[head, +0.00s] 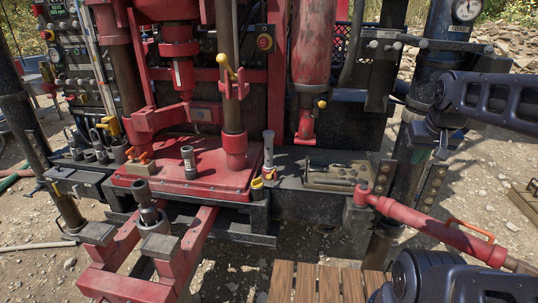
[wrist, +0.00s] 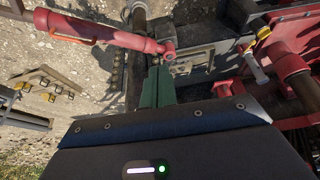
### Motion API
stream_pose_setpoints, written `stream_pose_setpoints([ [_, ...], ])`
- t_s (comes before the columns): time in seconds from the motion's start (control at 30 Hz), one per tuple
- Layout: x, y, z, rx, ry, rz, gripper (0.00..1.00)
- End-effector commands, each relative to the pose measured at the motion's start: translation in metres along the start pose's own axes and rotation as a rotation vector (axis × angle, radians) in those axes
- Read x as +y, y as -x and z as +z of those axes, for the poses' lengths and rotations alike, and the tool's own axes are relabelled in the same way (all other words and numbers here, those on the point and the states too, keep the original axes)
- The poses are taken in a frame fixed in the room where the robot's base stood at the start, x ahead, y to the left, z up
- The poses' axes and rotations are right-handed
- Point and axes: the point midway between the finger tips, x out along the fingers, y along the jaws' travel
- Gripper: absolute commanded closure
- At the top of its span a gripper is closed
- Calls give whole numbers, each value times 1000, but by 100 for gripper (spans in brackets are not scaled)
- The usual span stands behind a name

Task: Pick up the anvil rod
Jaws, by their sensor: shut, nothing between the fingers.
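I cannot tell for certain which part is the anvil rod. One candidate is a pale grey upright rod (head: 268,150) right of the red base plate, with a yellow piece near its foot; it also seems to show at the right of the wrist view (wrist: 254,66). Other candidates are the small dark parts lying on an olive tray (head: 322,184), and a short grey fitting (head: 188,160) upright on the red plate. My gripper (wrist: 157,72) is shut and empty in the wrist view, pointing towards the dark deck and apart from the upright rod.
A red cylinder arm (head: 440,228) with an orange handle slants across the right. The red rig column (head: 229,80) stands behind the plate. Wooden slats (head: 316,285) lie in front. Open gravel lies at the right. Tools stand in a rack (head: 95,150) at the left.

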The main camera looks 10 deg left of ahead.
Motion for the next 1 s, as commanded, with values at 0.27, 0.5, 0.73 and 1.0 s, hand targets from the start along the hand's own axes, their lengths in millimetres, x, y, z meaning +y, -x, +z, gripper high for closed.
stream_pose_setpoints([
  [0.27, 0, 0, 0, 0, 0, 0, 74],
  [0.5, 0, 0, 0, 0, 0, 0, 27],
  [0.73, 0, 0, 0, 0, 0, 0, 22],
  [1.0, -6, 4, -25, -15, 86, -2, 22],
])
